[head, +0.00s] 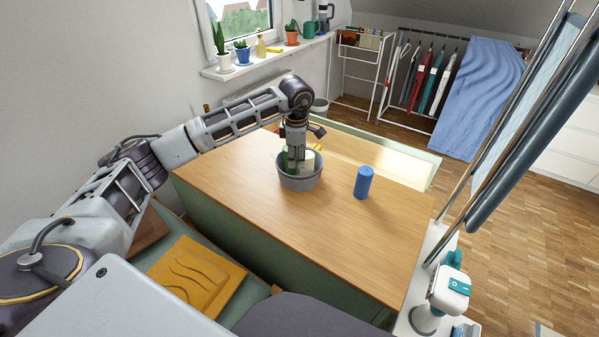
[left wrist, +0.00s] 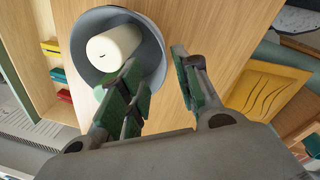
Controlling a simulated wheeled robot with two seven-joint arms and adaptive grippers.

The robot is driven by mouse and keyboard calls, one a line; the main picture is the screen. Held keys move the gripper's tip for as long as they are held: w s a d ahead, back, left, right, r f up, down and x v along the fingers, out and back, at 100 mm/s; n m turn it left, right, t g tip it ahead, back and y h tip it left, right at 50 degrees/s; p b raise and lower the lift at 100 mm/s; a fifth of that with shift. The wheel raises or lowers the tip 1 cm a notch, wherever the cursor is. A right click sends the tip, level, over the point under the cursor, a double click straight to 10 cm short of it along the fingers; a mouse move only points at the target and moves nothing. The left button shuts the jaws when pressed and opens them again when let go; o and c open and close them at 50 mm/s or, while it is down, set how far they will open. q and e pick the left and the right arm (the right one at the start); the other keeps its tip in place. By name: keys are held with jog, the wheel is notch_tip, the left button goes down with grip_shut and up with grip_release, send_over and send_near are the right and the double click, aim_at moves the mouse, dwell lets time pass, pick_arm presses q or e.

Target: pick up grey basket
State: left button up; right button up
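The grey basket (head: 300,183) stands upright on the wooden tabletop (head: 240,180) and holds a whitish cylinder (left wrist: 113,47). It also shows in the left wrist view (left wrist: 90,70). My left gripper (head: 296,160) points down at the basket and partly hides its far side in the head view. In the left wrist view, its green-padded fingers (left wrist: 160,85) are apart. One finger overlaps the inside of the basket and the other is outside, with the near rim between them. I cannot see contact with the wall. My right gripper is in neither view.
A blue cylinder (head: 363,183) stands right of the basket. A yellow wavy panel (head: 195,270) lies near the front left. A drawer (head: 370,160) is open beyond the tabletop. The tabletop's right front is clear.

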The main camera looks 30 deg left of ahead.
aim_at(298, 177)
pick_arm(q)
jog(key=shift+f, duration=0.1)
jog(key=shift+w+a+f, duration=0.1)
jog(key=shift+w+f, duration=0.05)
jog(key=shift+f, duration=1.25)
jog(key=shift+w+d+f, duration=0.1)
jog(key=shift+w+f, duration=0.05)
jog(key=shift+f, duration=1.3)
jog(key=shift+w+a+f, duration=0.1)
jog(key=shift+w+f, duration=0.05)
jog(key=shift+f, duration=1.25)
jog(key=shift+w+f, duration=0.15)
jog(key=shift+f, duration=2.45)
grip_shut()
jog(key=shift+r, duration=0.15)
